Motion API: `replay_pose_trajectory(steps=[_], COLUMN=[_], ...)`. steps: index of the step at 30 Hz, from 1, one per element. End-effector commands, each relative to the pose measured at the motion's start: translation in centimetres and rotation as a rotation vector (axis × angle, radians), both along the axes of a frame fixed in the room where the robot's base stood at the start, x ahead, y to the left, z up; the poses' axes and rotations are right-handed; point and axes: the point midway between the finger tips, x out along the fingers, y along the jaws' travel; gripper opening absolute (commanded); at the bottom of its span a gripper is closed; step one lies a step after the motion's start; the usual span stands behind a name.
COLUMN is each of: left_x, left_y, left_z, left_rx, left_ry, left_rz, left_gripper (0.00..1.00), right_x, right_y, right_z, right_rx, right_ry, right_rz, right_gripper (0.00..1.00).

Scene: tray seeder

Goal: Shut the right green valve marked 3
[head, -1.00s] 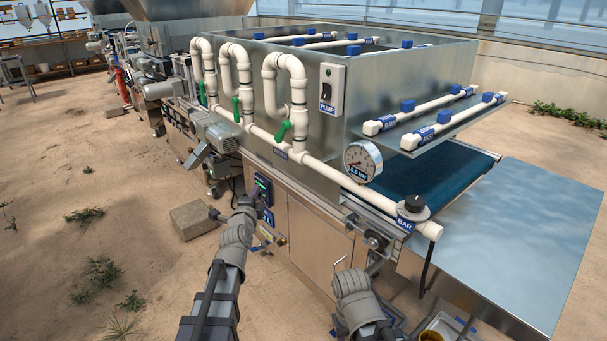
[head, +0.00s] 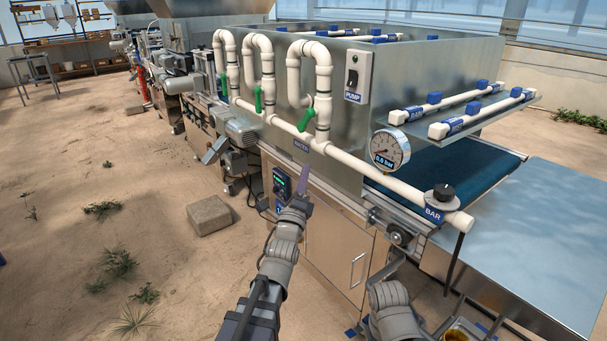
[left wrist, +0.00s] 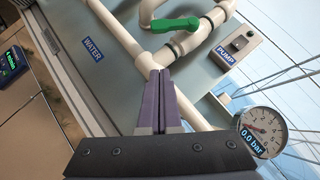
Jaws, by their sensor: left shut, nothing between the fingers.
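Three green valve handles sit on white looped pipes on the machine's side. The right green valve (head: 306,118) slants across its upright pipe in the head view; I cannot read a number on it. In the left wrist view the green handle (left wrist: 176,24) is ahead of the fingers, at an angle to its pipe. My left gripper (head: 303,176) is shut and empty, below the right valve and apart from its handle. Its purple fingers (left wrist: 163,75) are together in the left wrist view. My right arm shows at the bottom, but its gripper is not visible.
The other green handles (head: 258,98) stand close to upright. A horizontal white pipe (head: 355,165) runs below the valves. A pressure gauge (head: 390,150) and a pump switch box (head: 358,76) are to the right. The gauge shows 0.0 bar in the wrist view (left wrist: 262,131).

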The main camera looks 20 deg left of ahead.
Motion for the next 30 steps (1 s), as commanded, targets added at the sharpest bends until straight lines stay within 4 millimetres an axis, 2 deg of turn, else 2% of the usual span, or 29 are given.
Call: replay_pose_trajectory(steps=[1, 11, 13, 18, 30], left_x=[1.2, 7.4, 7.7, 8.5, 8.5], left_y=[0.0, 0.2, 1.3, 2.5, 2.7], left_z=[0.7, 3.6, 4.5, 5.3, 5.2], left_rx=[0.0, -0.001, 0.001, 0.0, 0.0], left_ry=[0.0, 0.001, 0.001, 0.0, 0.0], left_rz=[0.0, 0.0, 0.003, 0.002, 0.0], left_gripper=[0.0, 0.0, 0.0, 0.0, 0.0], right_x=[0.0, 0.0, 0.0, 0.0, 0.0], right_y=[0.0, 0.0, 0.0, 0.0, 0.0], right_z=[0.8, 3.6, 4.5, 5.3, 5.2], right_rx=[0.001, 0.002, 0.002, 0.002, 0.001], right_ry=[0.0, 0.001, 0.001, 0.001, 0.0], right_rz=[0.0, -0.001, -0.001, 0.0, 0.0], right_gripper=[0.5, 0.5, 0.5, 0.5, 0.5])
